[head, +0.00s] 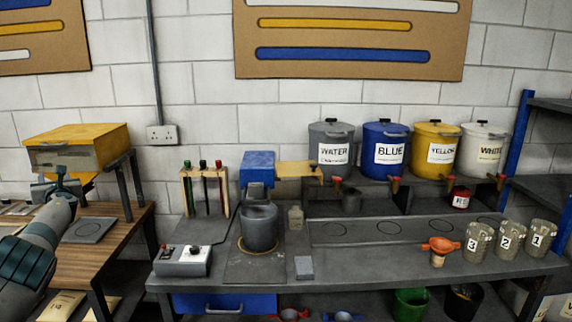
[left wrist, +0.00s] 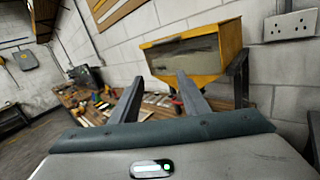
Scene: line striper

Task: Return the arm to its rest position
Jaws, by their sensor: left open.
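My left arm comes in from the left edge of the head view, over the wooden side table. My left gripper (head: 57,182) is in front of the yellow box on that table. In the left wrist view its two fingers (left wrist: 158,98) are spread apart with nothing between them. The yellow box (left wrist: 200,58) shows beyond the fingers there, and the gripper looks apart from it. My right gripper is in neither view.
The wooden table (head: 120,245) carries the yellow box (head: 78,148). Labelled tanks (head: 385,148) stand behind. A wall socket (head: 162,135) is above.

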